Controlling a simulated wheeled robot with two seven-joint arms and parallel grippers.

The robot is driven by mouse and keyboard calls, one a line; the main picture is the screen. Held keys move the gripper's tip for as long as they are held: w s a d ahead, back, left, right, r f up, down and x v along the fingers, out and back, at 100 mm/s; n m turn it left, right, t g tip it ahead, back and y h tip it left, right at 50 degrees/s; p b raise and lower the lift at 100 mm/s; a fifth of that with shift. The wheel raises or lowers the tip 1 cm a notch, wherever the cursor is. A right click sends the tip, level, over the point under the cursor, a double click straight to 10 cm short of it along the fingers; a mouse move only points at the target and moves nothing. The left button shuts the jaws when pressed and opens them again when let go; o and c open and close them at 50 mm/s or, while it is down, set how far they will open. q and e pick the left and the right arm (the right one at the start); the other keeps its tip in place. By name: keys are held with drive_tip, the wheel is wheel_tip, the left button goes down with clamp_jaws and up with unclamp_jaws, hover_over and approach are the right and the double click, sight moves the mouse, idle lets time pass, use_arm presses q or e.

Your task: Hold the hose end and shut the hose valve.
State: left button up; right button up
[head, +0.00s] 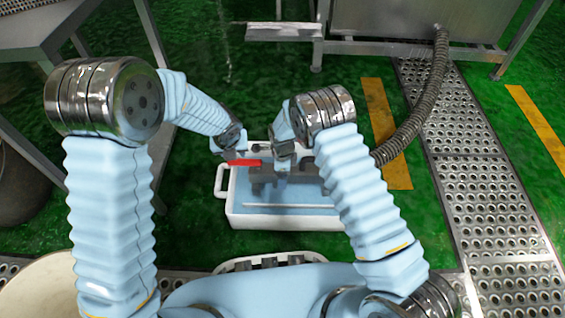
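The ribbed brown hose (425,100) hangs down from the steel machine and reaches behind my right arm near the white tub. Its end is hidden there. A red valve handle (243,162) lies sideways above the tub's left part, beside a grey body (262,176) that seems to be the valve. My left gripper (233,150) is just above the red handle; I cannot tell whether it touches it or whether its fingers are shut. My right gripper (283,162) is over the grey body near the tub's middle; its fingers are too small and partly hidden to judge.
The white tub (226,212) holds blue liquid and a thin pale rod (290,205). A steel machine (420,20) stands behind, and a steel table (35,40) at upper left. A perforated metal walkway (480,190) runs at right. Green floor is clear behind the tub.

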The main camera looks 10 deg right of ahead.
drive_tip(key=shift+f, duration=1.05)
clamp_jaws()
